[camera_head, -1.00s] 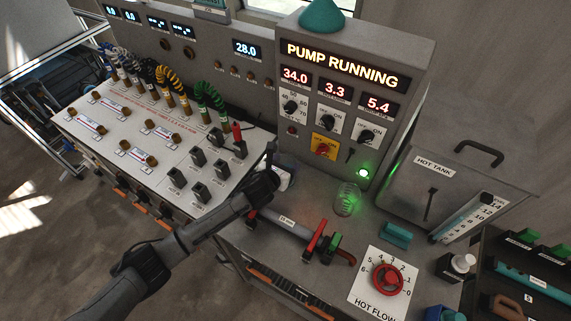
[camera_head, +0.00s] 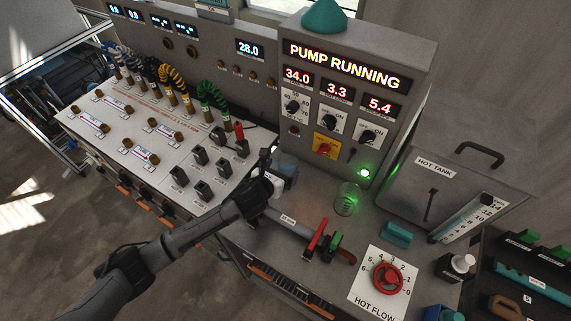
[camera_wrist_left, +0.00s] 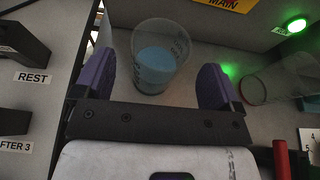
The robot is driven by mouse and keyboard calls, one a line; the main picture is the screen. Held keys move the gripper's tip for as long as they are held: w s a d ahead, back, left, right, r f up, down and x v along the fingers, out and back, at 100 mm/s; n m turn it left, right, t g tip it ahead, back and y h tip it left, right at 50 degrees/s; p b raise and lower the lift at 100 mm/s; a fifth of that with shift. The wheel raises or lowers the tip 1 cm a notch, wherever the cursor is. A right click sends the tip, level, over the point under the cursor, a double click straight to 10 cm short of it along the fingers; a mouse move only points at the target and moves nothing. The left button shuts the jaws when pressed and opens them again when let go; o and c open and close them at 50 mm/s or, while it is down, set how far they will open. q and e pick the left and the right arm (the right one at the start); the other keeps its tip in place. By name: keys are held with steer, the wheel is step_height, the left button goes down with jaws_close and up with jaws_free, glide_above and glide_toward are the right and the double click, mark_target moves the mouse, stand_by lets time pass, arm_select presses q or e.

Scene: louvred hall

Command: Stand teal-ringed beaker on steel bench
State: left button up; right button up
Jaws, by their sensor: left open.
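A clear beaker (camera_wrist_left: 160,58) with blue liquid stands upright in the left wrist view, between and just past the purple finger pads of my left gripper (camera_wrist_left: 158,84). The gripper is open, with a small gap on each side of the beaker. In the head view this beaker (camera_head: 288,169) is partly hidden by my left gripper (camera_head: 268,172), at the foot of the pump panel. I cannot make out a teal ring on either. My right gripper is out of view.
The pump panel (camera_head: 350,70) rises behind the beakers. The switch board (camera_head: 150,140) lies left. A pipe with red and green levers (camera_head: 317,238), a teal block (camera_head: 396,234) and a red hot-flow knob (camera_head: 388,278) stand in front and right. The hot tank (camera_head: 455,190) is at right.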

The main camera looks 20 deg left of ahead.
arm_select(q)
steer(key=shift+v, duration=1.6)
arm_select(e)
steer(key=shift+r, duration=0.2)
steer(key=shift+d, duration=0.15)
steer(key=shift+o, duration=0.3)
